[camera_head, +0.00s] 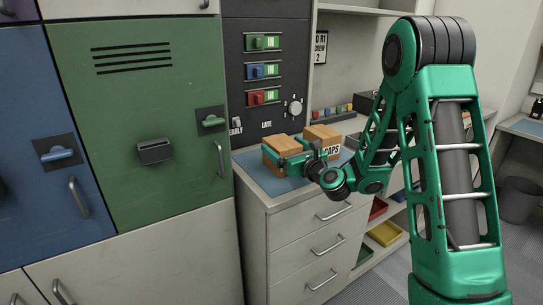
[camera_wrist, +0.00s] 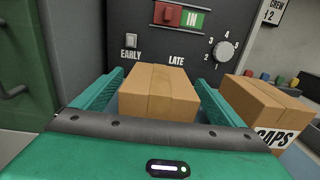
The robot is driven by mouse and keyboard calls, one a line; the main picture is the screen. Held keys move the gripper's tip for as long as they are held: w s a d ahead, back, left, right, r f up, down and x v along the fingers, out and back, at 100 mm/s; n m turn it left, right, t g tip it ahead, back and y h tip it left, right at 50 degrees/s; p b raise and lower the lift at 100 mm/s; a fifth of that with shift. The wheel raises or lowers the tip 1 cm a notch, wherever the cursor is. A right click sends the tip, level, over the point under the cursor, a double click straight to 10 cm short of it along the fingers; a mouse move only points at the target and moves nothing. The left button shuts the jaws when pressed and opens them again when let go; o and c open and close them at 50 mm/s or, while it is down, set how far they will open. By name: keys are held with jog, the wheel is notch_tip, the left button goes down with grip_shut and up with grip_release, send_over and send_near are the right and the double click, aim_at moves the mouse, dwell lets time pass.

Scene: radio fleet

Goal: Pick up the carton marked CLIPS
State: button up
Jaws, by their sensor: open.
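A plain brown carton (camera_wrist: 158,92) sits between my gripper's two fingers in the wrist view, on the counter. It is also the left carton (camera_head: 281,142) in the head view, partly covered by my gripper. I see no label on it, so I cannot tell if it is marked CLIPS. My gripper (camera_head: 288,153) is open, low at the counter, with one finger on each side of this carton. A second brown carton (camera_wrist: 263,102) stands to its right, outside the fingers, with a white label reading CAPS.
The counter has a blue mat (camera_head: 287,187). A dark panel (camera_wrist: 190,50) with switches and a knob rises close behind the cartons. A green cabinet door (camera_head: 140,110) stands to the left. Drawers (camera_head: 318,235) are below. A row of small coloured items (camera_head: 332,112) lies behind.

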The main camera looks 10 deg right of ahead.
jog(key=shift+x, duration=0.75)
jog(key=shift+a, duration=0.1)
jog(key=shift+c, duration=0.3)
jog(key=c, duration=1.3)
jog(key=shift+r, duration=4.95)
